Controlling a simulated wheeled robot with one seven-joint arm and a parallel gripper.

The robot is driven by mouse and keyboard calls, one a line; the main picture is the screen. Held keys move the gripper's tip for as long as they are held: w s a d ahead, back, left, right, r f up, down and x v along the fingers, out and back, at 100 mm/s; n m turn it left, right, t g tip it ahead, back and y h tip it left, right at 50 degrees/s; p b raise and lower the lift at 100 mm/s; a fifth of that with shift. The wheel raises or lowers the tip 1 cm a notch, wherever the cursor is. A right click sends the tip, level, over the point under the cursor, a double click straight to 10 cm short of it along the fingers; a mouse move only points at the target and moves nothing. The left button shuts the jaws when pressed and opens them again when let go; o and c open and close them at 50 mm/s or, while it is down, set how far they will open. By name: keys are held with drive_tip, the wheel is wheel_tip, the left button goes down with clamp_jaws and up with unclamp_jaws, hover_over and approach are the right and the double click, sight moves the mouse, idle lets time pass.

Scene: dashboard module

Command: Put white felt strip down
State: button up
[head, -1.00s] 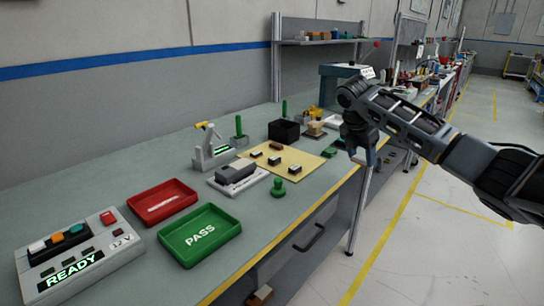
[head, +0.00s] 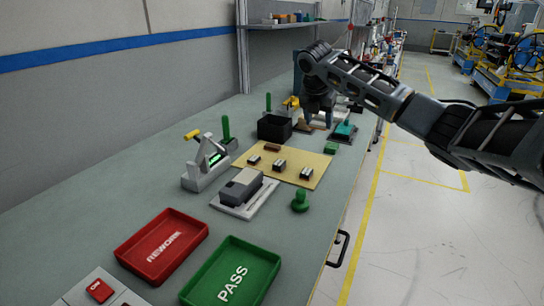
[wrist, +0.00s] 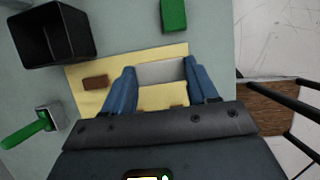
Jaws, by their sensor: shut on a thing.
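My gripper (head: 318,120) is above the bench, past the far right part of the yellow mat (head: 305,178) in the head view. In the wrist view its two blue fingers (wrist: 163,88) are shut on the ends of a pale, flat strip, the white felt strip (wrist: 160,73). The strip spans between the fingers, with the yellow mat (wrist: 85,75) around and below it. I cannot tell its exact height above the mat. The strip does not show clearly in the head view.
A black open box (head: 274,128) stands left of the gripper. Dark and brown small blocks (head: 279,166) lie on the mat. A green block (head: 330,148), a green knob (head: 300,203), a grey device (head: 243,187) and red (head: 160,248) and green (head: 235,275) trays are nearby.

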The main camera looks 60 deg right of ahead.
drive_tip(key=w+a+f, duration=0.2)
drive_tip(key=w+a+f+p, duration=0.1)
drive_tip(key=w+a+f, duration=0.1)
drive_tip(key=w+a, duration=0.1)
drive_tip(key=w+a+f, duration=0.2)
drive_tip(key=w, duration=0.1)
drive_tip(key=shift+w+a+f+p, duration=0.1)
drive_tip(key=shift+a+f+p, duration=0.05)
drive_tip(key=shift+f+p, duration=0.15)
drive_tip(key=shift+a+f+p, duration=0.1)
drive_tip(key=shift+f+p, duration=0.25)
drive_tip(key=shift+f, duration=1.7)
drive_tip(key=shift+f, duration=0.1)
drive_tip(key=o, duration=1)
